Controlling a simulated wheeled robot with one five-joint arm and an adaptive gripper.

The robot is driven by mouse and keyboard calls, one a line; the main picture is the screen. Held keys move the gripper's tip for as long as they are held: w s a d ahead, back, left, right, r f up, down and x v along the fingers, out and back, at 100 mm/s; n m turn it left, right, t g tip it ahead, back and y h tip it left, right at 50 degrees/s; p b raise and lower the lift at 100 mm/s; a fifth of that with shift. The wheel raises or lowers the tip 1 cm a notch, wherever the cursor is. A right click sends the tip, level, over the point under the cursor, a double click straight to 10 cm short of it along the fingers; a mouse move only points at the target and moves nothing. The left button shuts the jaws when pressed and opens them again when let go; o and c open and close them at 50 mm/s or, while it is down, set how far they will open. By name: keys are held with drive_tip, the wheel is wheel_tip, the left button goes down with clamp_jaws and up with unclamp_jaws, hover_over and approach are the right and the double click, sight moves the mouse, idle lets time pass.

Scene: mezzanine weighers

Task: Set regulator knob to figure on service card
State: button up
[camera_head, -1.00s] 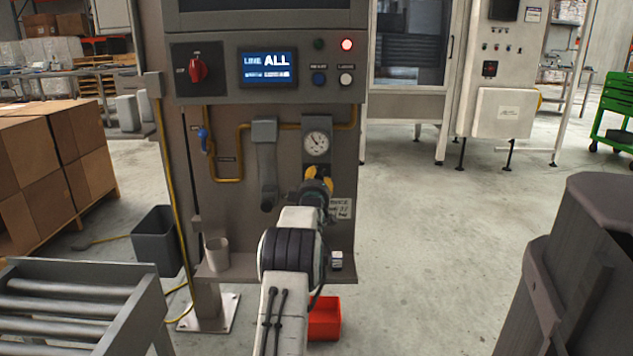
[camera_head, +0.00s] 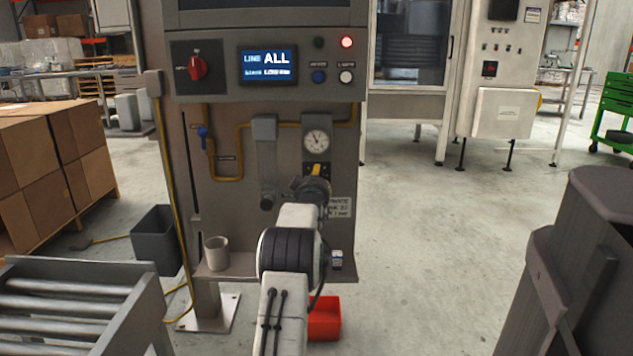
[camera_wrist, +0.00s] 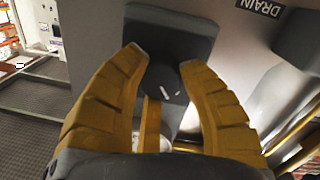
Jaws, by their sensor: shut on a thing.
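The dark regulator knob (camera_wrist: 170,95) shows in the wrist view, with a short white mark on its face. My gripper (camera_wrist: 161,58) has its yellow fingers on either side of the knob and is shut on it. In the head view my gripper (camera_head: 317,170) is below the round gauge (camera_head: 316,141), and the knob is hidden behind it. The gauge needle points up and left; its figures are too small to read. The white service card (camera_head: 341,207) is right of my wrist, its left part hidden and its print not clearly legible.
The panel carries a red rotary switch (camera_head: 197,68), a lit display (camera_head: 268,67) and a grey lever (camera_head: 265,150) close left of the gauge. A cup (camera_head: 216,253) stands on the shelf below. A red bin (camera_head: 325,318) is on the floor. Open floor lies to the right.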

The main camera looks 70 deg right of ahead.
drive_tip(key=shift+m+b, duration=0.4)
drive_tip(key=shift+m, duration=0.8)
drive_tip(key=shift+w, duration=0.1)
drive_tip(key=o, duration=1.2)
drive_tip(key=shift+a, duration=0.1)
drive_tip(key=v, duration=1.1)
drive_tip(key=shift+a, duration=0.35)
